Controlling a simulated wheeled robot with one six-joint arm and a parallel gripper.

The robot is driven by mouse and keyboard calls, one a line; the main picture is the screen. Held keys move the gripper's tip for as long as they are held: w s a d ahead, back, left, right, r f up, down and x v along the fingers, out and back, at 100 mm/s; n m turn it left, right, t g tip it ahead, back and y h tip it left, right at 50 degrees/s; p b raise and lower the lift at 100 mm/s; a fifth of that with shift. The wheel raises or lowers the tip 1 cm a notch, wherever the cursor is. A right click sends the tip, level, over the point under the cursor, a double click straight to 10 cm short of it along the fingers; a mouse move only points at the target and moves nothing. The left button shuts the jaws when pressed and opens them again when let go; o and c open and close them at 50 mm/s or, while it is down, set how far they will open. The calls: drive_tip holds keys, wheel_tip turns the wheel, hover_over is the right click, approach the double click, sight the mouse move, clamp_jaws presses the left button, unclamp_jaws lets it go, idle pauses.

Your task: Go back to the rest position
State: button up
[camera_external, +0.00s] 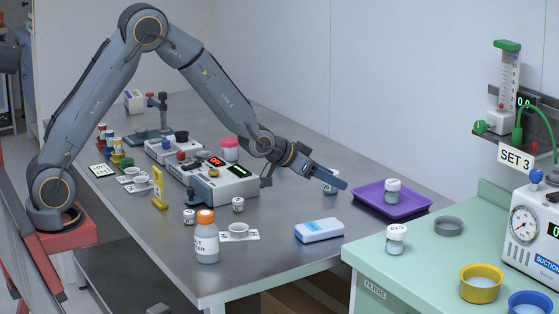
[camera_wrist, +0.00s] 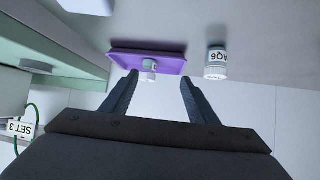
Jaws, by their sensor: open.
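My gripper (camera_external: 335,181) is stretched out over the right part of the steel table, near the purple tray. In the wrist view its two fingers (camera_wrist: 157,80) are spread apart with nothing held between them. The purple tray (camera_external: 365,203) holds a white-capped jar (camera_external: 392,190); both also show beyond the fingertips in the wrist view, the tray (camera_wrist: 120,57) and the jar (camera_wrist: 149,70). Another white-capped jar (camera_external: 331,188) stands partly hidden behind my gripper. In the wrist view a jar labelled AQ6 (camera_wrist: 216,62) stands beside the tray.
A blue-and-white box (camera_external: 319,230), an orange-capped bottle (camera_external: 206,240) and a device with lit displays (camera_external: 232,188) stand on the steel table (camera_external: 290,270). A green counter (camera_external: 420,265) at the right carries a jar (camera_external: 396,239) and a suction unit (camera_external: 535,235). A wall rises behind.

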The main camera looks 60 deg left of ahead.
drive_tip(key=s+a+g, duration=0.2)
drive_tip(key=s, duration=0.5)
drive_tip(key=s+a+f+g, duration=0.1)
drive_tip(key=s+a+g, duration=0.1)
drive_tip(key=s, duration=0.5)
drive_tip(key=s+a+f+g+y, duration=0.1)
drive_tip(key=s+a+g, duration=0.1)
drive_tip(key=s, duration=0.6)
drive_tip(key=shift+a+n, duration=0.3)
drive_tip(key=shift+a, duration=0.45)
drive_tip(key=s+g, duration=0.1)
drive_tip(key=s, duration=0.5)
drive_tip(key=s+a+f+g, duration=0.1)
drive_tip(key=s+g, duration=0.1)
drive_tip(key=s, duration=0.5)
drive_tip(key=s+a+f+g, duration=0.1)
drive_tip(key=s+g, duration=0.1)
drive_tip(key=s, duration=0.5)
drive_tip(key=shift+a+n, duration=0.25)
drive_tip(key=shift+n, duration=0.15)
drive_tip(key=shift+s+r+p, duration=0.6)
drive_tip(key=shift+s+p, duration=0.05)
drive_tip(key=shift+p, duration=0.05)
wheel_tip(320, 180, up, 15)
drive_tip(key=t+p, duration=0.1)
drive_tip(key=p, duration=1.4)
drive_tip(key=shift+w+r+t, duration=0.2)
drive_tip(key=shift+t, duration=0.2)
